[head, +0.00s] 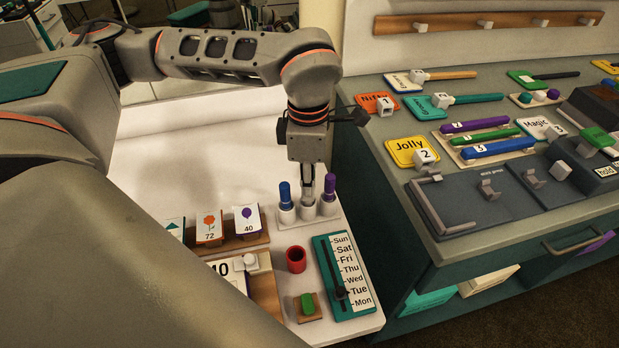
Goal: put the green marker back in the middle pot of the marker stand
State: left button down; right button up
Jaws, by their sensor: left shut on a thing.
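The marker stand (288,218) is at the far end of the white table, with white pots in a row. A blue marker (285,192) stands in its left pot and a purple marker (329,188) in its right pot. My left gripper (308,192) points straight down over the middle pot (307,209), between these two markers. It is shut, with its fingertips close above that pot. The green marker appears to be between the fingers, which hide nearly all of it. I cannot tell whether its lower end is inside the pot. My right gripper is not in view.
Near the stand are a red cup (296,259), a green weekday board (345,277) and a green piece on a small wooden block (308,307). Picture cards (209,227) stand to the left. A grey-topped counter (381,128) with several props is close on the right.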

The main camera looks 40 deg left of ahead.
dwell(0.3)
pick_arm(q)
jog(key=c, duration=1.9)
grip_release()
notch_tip(320, 180, up, 12)
